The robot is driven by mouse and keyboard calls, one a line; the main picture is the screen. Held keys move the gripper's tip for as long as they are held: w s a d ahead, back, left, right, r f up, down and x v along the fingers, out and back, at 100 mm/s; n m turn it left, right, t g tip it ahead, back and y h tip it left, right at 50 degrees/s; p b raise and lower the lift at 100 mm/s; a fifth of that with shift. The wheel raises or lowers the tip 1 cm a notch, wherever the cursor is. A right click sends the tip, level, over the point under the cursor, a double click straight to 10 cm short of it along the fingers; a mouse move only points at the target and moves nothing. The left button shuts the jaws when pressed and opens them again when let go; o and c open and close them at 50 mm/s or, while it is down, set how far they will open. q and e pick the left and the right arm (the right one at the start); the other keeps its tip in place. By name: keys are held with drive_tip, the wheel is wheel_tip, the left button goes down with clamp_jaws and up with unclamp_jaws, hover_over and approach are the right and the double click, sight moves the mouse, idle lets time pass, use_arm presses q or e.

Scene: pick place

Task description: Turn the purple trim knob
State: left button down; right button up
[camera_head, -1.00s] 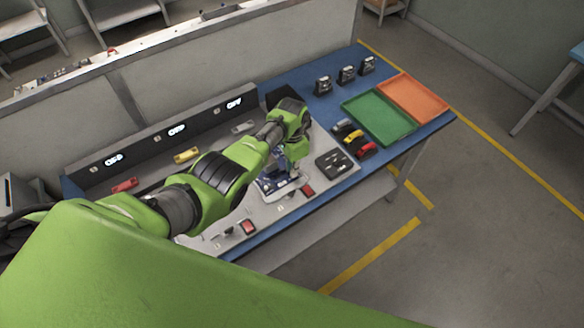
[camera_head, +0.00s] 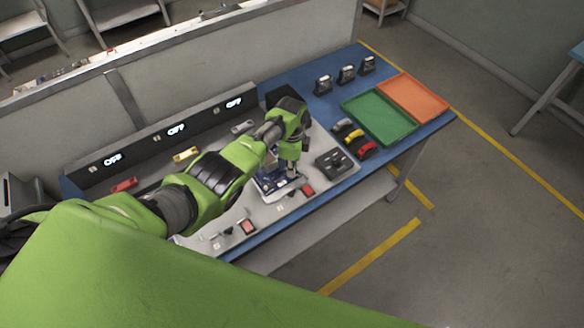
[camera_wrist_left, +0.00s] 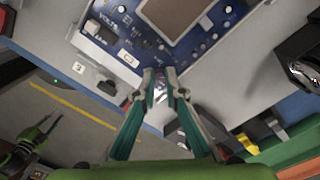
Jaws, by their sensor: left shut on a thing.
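The blue circuit board (camera_head: 268,185) lies on the grey worktop and shows larger in the wrist view (camera_wrist_left: 115,15). My left gripper (camera_head: 291,173) points down at the board's right part. In the wrist view, its teal fingers (camera_wrist_left: 162,82) come close together at the board's lower edge. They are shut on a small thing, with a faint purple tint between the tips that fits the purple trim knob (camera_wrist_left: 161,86). The fingertips hide most of it, so its angle cannot be told.
A dark box with small knobs (camera_head: 333,163) stands just right of the board. Grey, yellow and red handles lie beyond it, near the green tray (camera_head: 379,135) and orange tray (camera_head: 440,103). A red switch (camera_head: 248,227) is nearer the front left. A panel with lit displays (camera_head: 176,130) runs along the back.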

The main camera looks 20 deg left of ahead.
idle(0.5)
use_arm(q)
drive_tip(key=c, duration=2.1)
unclamp_jaws()
drive_tip(key=shift+r, duration=0.1)
wheel_tip(320, 180, up, 12)
